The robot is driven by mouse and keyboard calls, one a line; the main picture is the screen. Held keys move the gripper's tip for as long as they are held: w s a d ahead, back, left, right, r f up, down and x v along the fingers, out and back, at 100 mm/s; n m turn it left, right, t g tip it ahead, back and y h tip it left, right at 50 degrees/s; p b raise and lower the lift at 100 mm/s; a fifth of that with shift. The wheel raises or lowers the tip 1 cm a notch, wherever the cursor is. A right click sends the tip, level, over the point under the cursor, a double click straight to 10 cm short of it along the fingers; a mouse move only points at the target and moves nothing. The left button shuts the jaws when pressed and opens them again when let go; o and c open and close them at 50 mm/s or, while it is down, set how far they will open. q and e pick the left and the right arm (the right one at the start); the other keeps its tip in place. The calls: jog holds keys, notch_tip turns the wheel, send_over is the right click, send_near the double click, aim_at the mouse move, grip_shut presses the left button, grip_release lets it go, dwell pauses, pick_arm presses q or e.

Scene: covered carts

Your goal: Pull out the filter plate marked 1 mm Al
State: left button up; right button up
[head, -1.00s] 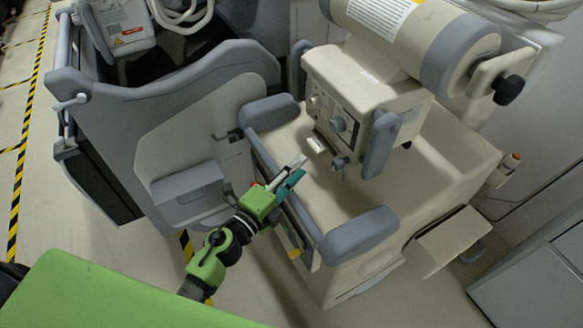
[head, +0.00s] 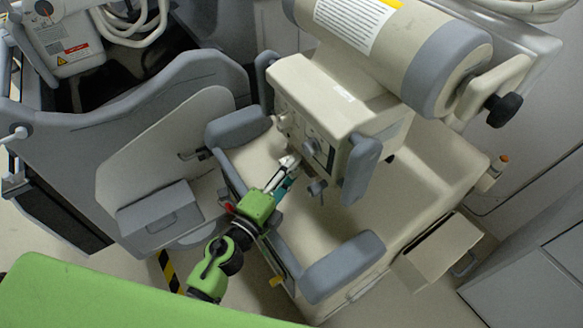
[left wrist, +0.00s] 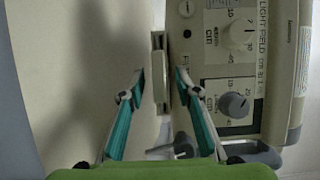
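The cream collimator box (head: 335,95) hangs under the x-ray tube. In the left wrist view its front panel (left wrist: 215,58) shows two knobs and a "LIGHT FIELD" label. A thin pale plate (left wrist: 159,75) stands edge-on beside this panel; it looks like a filter plate, but no "1 mm Al" marking is readable. It shows small in the head view (head: 289,161). My left gripper (head: 286,173) is at the plate. In the left wrist view its teal-padded fingers (left wrist: 161,88) are open, one each side of the plate, with gaps visible. My right gripper is out of view.
Grey bumpers (head: 343,266) flank the cream cart body (head: 400,215) under the collimator. A grey handle (head: 362,168) hangs at the collimator's right side. A small lever (head: 317,187) sits just right of my fingers. A grey covered cart (head: 130,150) stands to the left.

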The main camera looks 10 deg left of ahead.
pick_arm(q)
grip_shut()
jog(key=c, duration=0.6)
grip_release()
grip_shut()
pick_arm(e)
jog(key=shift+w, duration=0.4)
pick_arm(q)
jog(key=shift+s+a, duration=0.1)
jog(key=s+a+b, duration=0.2)
jog(key=s+a, duration=0.3)
jog(key=shift+s+a, duration=0.25)
jog(key=shift+a, duration=0.05)
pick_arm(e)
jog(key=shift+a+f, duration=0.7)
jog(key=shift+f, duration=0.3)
pick_arm(q)
jog(key=shift+s+a+f+b, duration=0.1)
jog(key=shift+s+a+b, duration=0.2)
jog(key=shift+s+a, duration=0.3)
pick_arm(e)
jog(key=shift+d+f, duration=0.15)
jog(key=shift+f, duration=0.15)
